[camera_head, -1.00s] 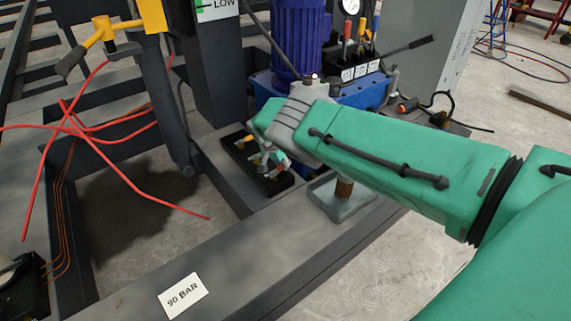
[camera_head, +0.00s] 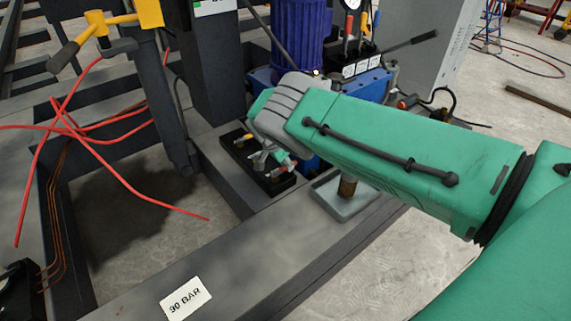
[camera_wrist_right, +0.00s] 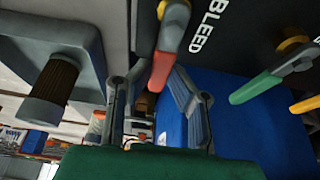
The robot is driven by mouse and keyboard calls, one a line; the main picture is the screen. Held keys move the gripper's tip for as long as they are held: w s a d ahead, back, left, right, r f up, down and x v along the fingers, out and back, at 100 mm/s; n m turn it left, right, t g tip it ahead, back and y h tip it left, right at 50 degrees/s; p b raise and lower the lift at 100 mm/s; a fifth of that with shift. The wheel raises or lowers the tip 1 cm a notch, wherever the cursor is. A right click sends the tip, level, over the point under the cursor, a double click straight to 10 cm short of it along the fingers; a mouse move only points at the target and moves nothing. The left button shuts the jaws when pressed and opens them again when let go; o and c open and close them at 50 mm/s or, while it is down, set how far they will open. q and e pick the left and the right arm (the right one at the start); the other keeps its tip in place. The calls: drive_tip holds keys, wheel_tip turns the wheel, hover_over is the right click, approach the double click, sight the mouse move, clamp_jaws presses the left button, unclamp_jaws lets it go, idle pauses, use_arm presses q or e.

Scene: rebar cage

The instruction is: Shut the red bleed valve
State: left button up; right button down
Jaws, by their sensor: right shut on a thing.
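The red bleed valve lever (camera_wrist_right: 164,58) hangs below the word BLEED's panel in the right wrist view, with a brass pivot at its top. My right gripper (camera_wrist_right: 150,88) has a finger on each side of the lever's lower end and is shut on it. In the head view my right gripper (camera_head: 270,158) is small and partly hidden by my green forearm, over a black valve block (camera_head: 240,150). A bit of red shows beside the fingers there. My left gripper is not in view.
Green (camera_wrist_right: 255,88) and yellow (camera_wrist_right: 304,104) levers sit right of the red one in the wrist view. A brown post in a grey tray (camera_head: 345,200) stands below my forearm. A blue pump (camera_head: 300,35) stands behind, and red hoses (camera_head: 90,135) hang at left.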

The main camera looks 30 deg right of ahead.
sight(277, 173)
drive_tip(key=c, duration=1.5)
unclamp_jaws()
drive_tip(key=shift+s+d+f, duration=0.15)
drive_tip(key=shift+d, duration=0.2)
drive_tip(key=shift+c, duration=0.2)
drive_tip(key=shift+o, duration=0.3)
drive_tip(key=shift+f, duration=0.1)
drive_tip(key=shift+a+r, duration=0.25)
drive_tip(key=shift+r, duration=0.1)
drive_tip(key=v, duration=1.1)
drive_tip(key=shift+d, duration=0.2)
